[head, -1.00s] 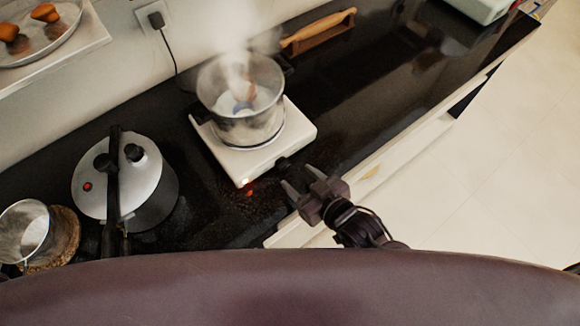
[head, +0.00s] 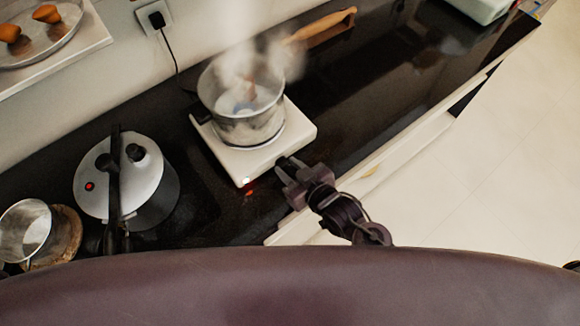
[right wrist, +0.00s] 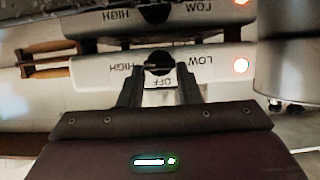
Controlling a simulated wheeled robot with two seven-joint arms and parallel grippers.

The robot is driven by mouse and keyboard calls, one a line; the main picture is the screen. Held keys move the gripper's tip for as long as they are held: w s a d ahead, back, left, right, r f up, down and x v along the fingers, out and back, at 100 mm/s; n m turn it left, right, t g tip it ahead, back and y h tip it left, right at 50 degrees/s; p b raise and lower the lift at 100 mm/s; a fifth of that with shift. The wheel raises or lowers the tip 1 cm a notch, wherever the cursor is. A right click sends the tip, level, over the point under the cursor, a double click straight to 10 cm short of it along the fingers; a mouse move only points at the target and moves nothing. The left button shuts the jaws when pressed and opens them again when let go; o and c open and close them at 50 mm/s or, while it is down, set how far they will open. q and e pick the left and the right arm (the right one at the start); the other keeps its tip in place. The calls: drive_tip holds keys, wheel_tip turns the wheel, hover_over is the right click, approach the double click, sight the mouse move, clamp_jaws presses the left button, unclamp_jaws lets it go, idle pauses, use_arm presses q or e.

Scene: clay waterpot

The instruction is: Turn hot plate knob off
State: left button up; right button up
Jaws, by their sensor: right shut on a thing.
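The white hot plate (head: 290,140) stands on the black counter with a steaming metal pot (head: 245,100) on it. Its front lamp (head: 247,181) glows, and the lit lamp also shows in the right wrist view (right wrist: 241,65). The dark round knob (right wrist: 158,62) sits between the HIGH, LOW and OFF marks, which appear upside down there. My right gripper (head: 283,168) is at the hot plate's front, shut on the knob, with one finger on each side of it (right wrist: 159,72). In the head view the gripper hides most of the knob. My left gripper is not in view.
A pressure cooker (head: 155,195) and a small metal pot (head: 28,228) stand to the left. A wooden-handled thing (head: 320,28) lies behind the hot plate. A black cord runs from the wall plug (head: 157,19). The counter (head: 365,90) right of the hot plate is clear.

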idle(0.3)
drive_tip(key=shift+s+a+n+t+h+p, duration=0.2)
drive_tip(key=shift+n+t+h+p, duration=0.2)
drive_tip(key=shift+n+h+p, duration=0.5)
drive_tip(key=shift+a+f+n+t+h+p, duration=0.15)
drive_tip(key=shift+n+t+h+p, duration=0.3)
drive_tip(key=shift+n, duration=0.95)
drive_tip(key=shift+s+t, duration=0.1)
drive_tip(key=shift+t, duration=0.25)
drive_tip(key=o, duration=1)
